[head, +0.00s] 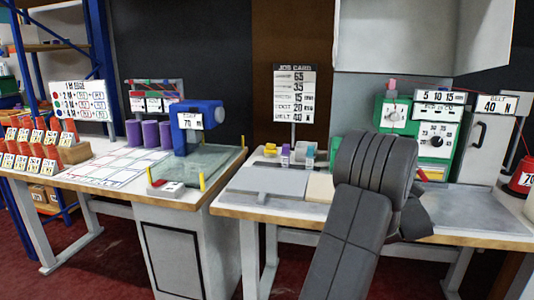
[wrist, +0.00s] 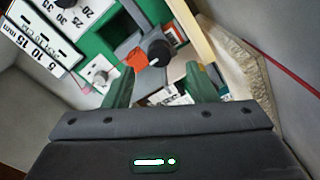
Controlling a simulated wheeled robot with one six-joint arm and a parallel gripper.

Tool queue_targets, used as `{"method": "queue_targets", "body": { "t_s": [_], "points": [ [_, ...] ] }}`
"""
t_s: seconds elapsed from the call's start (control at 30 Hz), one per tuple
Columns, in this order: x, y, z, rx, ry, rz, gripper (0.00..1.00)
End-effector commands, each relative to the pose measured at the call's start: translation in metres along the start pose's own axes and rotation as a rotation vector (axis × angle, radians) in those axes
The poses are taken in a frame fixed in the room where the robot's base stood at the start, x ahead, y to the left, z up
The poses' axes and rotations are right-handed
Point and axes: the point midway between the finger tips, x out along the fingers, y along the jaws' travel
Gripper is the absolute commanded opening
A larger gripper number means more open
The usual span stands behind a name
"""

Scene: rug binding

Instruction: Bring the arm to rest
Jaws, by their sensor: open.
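My arm (head: 350,215) rises dark grey in front of the right table in the head view, and its bent end is over the table. My gripper (wrist: 160,78) shows in the wrist view with its two green fingers apart and nothing clearly held between them. It faces a green machine (wrist: 92,45) with white dial panels. A black knob (wrist: 159,50) and an orange piece (wrist: 137,58) are just beyond the fingertips; I cannot tell if the fingers touch anything. In the head view my own arm hides the gripper's fingers.
The green dial machine (head: 436,135) stands behind my arm, with a grey cabinet (head: 486,145) beside it. The right table (head: 470,228) has bare grey room at right. A job card (head: 294,92) stands behind small coloured spools. A blue machine (head: 194,125) stands on the left table.

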Motion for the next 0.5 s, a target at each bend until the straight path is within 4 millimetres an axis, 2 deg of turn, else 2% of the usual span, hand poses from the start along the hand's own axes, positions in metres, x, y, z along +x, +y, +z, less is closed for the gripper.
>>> {"method": "queue_targets", "body": {
  "t_s": [0.3,0.5],
  "points": [
    [0.058,-0.001,0.000,0.000,0.002,0.000,0.52],
    [0.054,-0.002,0.001,-0.196,0.001,0.002,0.52]
  ]
}}
